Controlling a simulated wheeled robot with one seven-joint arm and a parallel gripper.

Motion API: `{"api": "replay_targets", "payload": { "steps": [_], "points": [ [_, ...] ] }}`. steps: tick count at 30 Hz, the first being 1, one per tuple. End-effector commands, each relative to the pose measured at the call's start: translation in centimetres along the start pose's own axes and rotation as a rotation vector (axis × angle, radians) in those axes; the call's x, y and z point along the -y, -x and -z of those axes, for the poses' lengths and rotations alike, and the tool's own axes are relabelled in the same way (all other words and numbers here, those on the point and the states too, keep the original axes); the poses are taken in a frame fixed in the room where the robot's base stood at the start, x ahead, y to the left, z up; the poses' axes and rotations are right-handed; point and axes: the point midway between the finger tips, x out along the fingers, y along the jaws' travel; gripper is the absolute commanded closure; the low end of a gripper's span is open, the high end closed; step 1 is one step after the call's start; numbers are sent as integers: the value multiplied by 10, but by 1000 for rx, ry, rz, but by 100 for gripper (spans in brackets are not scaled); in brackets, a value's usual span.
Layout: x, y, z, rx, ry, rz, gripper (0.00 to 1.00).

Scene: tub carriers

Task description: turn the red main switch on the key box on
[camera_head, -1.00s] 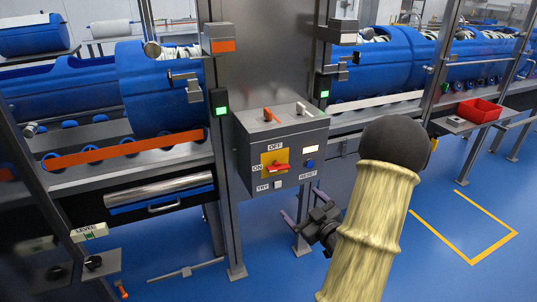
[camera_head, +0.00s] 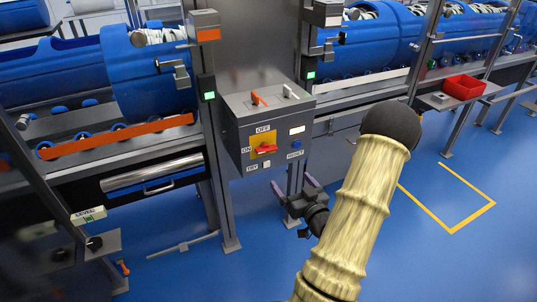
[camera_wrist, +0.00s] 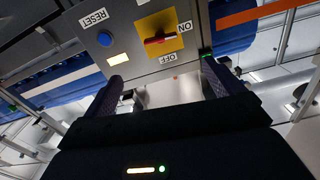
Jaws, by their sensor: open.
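The grey key box (camera_head: 228,140) is fixed to a steel post. Its red main switch (camera_head: 266,149) sits on a yellow plate (camera_head: 256,141), with OFF above and ON at the left. The red handle lies roughly crosswise; I cannot tell which end is its pointer. The wrist view is turned over and shows the switch (camera_wrist: 160,39) between ON and OFF labels, ahead of my fingertips. My gripper (camera_head: 293,184) is open and empty, below and slightly right of the switch, apart from it. Its two fingers also show in the wrist view (camera_wrist: 162,72).
A blue RESET button (camera_head: 296,145), a lit window and a white TRY button share the box front. Orange and white levers (camera_head: 258,98) stand on its top. The blue floor before the box is open.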

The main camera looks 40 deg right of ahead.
Motion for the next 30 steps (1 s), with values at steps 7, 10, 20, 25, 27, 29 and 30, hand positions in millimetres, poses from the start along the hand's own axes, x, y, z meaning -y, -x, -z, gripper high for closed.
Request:
{"api": "replay_targets", "payload": {
  "steps": [7, 10, 20, 25, 27, 29, 30],
  "points": [
    [0, -20, -4, -4, 4, 1, 7],
    [1, -38, 1, -4, 2, 3, 7],
    [1, -96, 0, -2, 1, 2, 7],
    [1, -126, 0, -3, 1, 1, 7],
    [1, -138, 0, -3, -1, 1, 7],
    [1, -147, 0, -4, 0, 1, 7],
    [1, -152, 0, -2, 0, 1, 7]
  ]
}}
